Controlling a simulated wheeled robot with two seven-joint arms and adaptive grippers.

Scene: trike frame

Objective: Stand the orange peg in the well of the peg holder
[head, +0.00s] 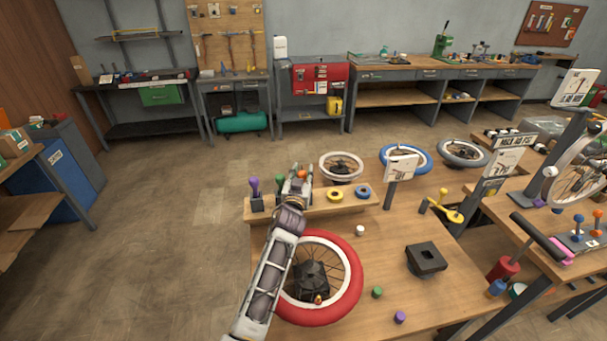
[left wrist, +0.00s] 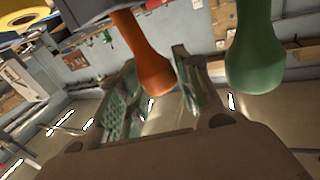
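The orange peg (head: 303,174) is at the small raised rack at the back of the near table, partly hidden by my left gripper (head: 296,185). In the left wrist view the orange peg (left wrist: 146,58) has its rounded end between the two spread fingers of my left gripper (left wrist: 160,85). Gaps show beside it, and the fingers look open. A green peg (left wrist: 255,50) is outside the right finger in that view. The peg holder (head: 426,259), a dark square block with a well in its top, sits on the table to the right. My right gripper is not in view.
A purple peg (head: 254,190) stands on the rack (head: 325,208) to the left; yellow (head: 335,195) and blue (head: 363,192) rings lie to the right. A red-tyred wheel (head: 350,285) lies below my left arm. Small green (head: 377,292) and purple (head: 399,317) pieces lie before the holder.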

